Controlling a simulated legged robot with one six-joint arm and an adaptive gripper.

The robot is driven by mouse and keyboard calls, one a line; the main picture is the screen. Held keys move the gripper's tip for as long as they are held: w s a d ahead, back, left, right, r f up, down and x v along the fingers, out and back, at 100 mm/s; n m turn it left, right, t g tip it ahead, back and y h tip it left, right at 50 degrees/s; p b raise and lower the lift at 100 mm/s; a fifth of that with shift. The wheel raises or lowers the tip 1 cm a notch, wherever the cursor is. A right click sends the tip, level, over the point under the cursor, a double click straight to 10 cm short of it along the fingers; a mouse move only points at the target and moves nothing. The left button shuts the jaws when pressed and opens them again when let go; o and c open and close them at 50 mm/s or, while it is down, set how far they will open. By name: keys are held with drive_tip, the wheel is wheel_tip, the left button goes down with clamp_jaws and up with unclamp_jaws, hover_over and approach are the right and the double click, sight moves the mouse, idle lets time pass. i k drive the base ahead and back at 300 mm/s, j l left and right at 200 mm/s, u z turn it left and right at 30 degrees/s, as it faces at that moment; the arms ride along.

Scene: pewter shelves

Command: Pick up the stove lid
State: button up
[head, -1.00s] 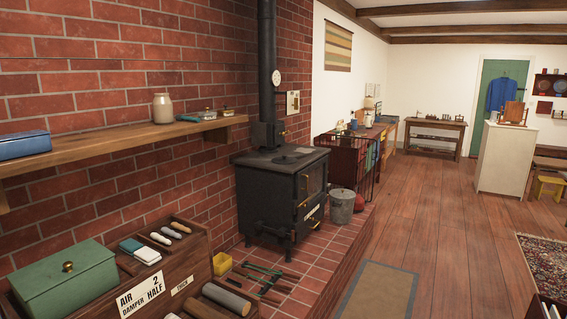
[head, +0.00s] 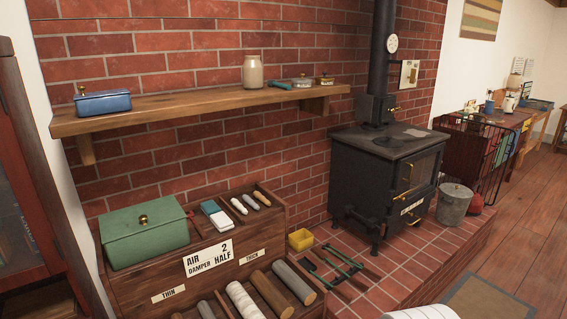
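A black stove (head: 383,175) stands on the brick hearth against the brick wall, right of centre in the head view. Its top is flat and dark, with a lighter flat round plate (head: 416,132) towards its right side that looks like the stove lid. The top is small here, so I cannot tell whether this plate lies flush or loose. A black flue pipe (head: 383,60) rises from the back of the stove. My gripper is not in view.
A wooden rack (head: 200,275) with logs and a green box (head: 145,233) stands at front left. A wooden shelf (head: 195,104) juts from the wall.

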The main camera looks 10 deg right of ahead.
sight(389, 141)
drive_tip(key=i+l+u, duration=0.15)
drive_tip(key=l, duration=0.5)
drive_tip(key=i+l+u, duration=0.1)
drive_tip(key=i+l, duration=0.15)
drive_tip(key=l, duration=0.4)
drive_tip(key=i+l+u, duration=0.15)
drive_tip(key=l, duration=0.5)
drive_tip(key=i+l+u, duration=0.1)
drive_tip(key=l, duration=0.6)
drive_tip(key=i+l+u, duration=0.15)
drive_tip(key=l, duration=0.55)
drive_tip(key=i+l+u, duration=0.1)
drive_tip(key=l, duration=0.6)
